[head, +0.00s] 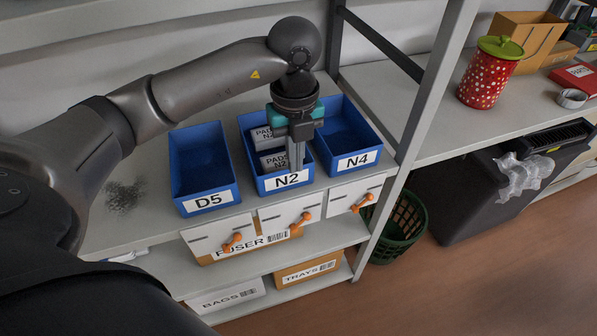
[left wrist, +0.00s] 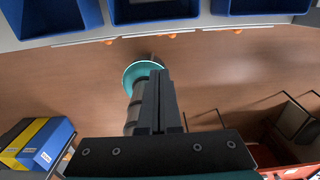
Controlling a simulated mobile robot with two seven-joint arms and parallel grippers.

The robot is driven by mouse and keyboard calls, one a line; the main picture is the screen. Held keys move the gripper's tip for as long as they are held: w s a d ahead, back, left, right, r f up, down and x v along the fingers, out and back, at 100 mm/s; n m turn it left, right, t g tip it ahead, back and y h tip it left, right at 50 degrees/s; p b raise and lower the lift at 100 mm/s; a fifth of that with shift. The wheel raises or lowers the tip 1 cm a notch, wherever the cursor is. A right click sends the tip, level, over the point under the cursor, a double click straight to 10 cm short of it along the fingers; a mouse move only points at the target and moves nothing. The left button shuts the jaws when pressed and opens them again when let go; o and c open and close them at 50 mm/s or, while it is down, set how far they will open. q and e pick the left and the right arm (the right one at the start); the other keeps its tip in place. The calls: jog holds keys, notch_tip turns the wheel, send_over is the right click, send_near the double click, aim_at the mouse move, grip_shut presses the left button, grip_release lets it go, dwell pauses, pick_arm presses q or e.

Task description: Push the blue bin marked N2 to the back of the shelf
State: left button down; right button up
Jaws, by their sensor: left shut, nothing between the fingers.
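The blue bin marked N2 (head: 251,150) stands on the shelf (head: 141,225) between two other blue bins, with small boxes labelled PADS N2 (head: 274,160) inside. Its white label faces the front. My left gripper (head: 296,163) points down at the front of this bin, fingers shut and empty. The fingertips overlap the front wall just above the label in the head view; I cannot tell whether they touch it. In the left wrist view the shut fingers (left wrist: 155,90) show below a row of blue bins whose labels are not visible. My right gripper is out of view.
Blue bin D5 (head: 199,155) stands at the left and blue bin N4 (head: 345,135) close at the right. A shelf post (head: 428,85) rises right of N4. Drawers with orange handles (head: 232,242) hang below the front edge. A red dotted canister (head: 488,78) stands farther right.

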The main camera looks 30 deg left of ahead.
aim_at(271, 183)
pick_arm(q)
jog(key=f, duration=0.3)
jog(key=w+a+f, duration=0.1)
jog(key=f, duration=0.2)
jog(key=w+a+f, duration=0.1)
jog(key=f, duration=0.2)
jog(key=shift+w+a+f+b, duration=0.1)
jog(key=shift+a+f+b, duration=0.15)
jog(key=shift+f+b, duration=0.1)
jog(key=shift+w+a, duration=0.2)
jog(key=shift+a, duration=0.1)
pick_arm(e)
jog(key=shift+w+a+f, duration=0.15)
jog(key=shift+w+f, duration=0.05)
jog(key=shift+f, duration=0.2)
